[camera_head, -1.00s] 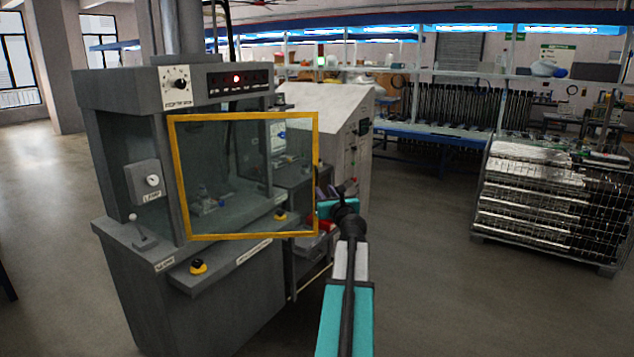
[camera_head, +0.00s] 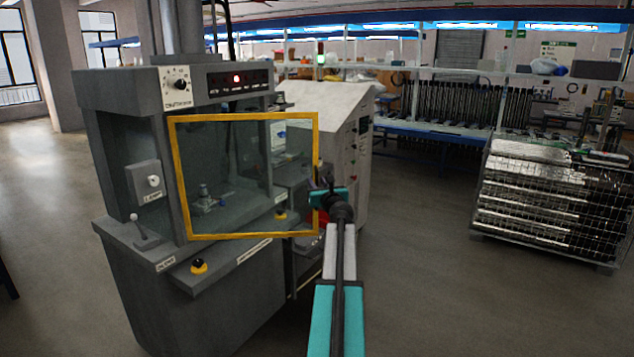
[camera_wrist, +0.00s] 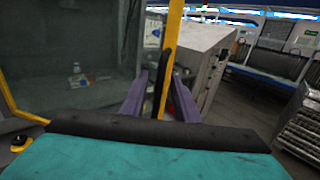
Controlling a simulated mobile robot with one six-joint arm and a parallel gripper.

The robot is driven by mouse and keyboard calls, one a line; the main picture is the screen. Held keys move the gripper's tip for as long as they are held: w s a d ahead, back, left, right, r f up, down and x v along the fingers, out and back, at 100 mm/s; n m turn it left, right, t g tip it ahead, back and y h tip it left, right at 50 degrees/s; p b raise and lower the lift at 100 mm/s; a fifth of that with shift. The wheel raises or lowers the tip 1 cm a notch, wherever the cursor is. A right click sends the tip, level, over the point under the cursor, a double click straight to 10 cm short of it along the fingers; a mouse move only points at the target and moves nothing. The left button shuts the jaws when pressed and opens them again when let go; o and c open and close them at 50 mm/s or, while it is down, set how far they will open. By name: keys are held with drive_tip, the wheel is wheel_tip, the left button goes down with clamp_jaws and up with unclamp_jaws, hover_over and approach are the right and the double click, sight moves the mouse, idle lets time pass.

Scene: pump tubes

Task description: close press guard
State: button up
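The press guard (camera_head: 247,237) is a clear panel in a yellow frame. It stands swung out, hinged at its left side in front of the grey press (camera_head: 125,88). In the wrist view, the guard's yellow edge (camera_wrist: 174,30) carries a dark upright handle (camera_wrist: 167,65). My gripper (camera_head: 320,184) is at the guard's free right edge. In the wrist view, the purple fingers of my gripper (camera_wrist: 161,78) are apart, one on each side of the handle, with a visible gap. Whether either finger touches it I cannot tell.
A pale control cabinet (camera_head: 325,101) stands just behind the guard's free edge. A lever (camera_head: 140,227) and a yellow-and-black button (camera_head: 198,266) are on the press front. A wire crate of parts (camera_head: 545,200) stands at right. The floor between is clear.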

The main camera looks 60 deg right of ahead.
drive_tip(key=shift+w+d, duration=0.5)
clamp_jaws()
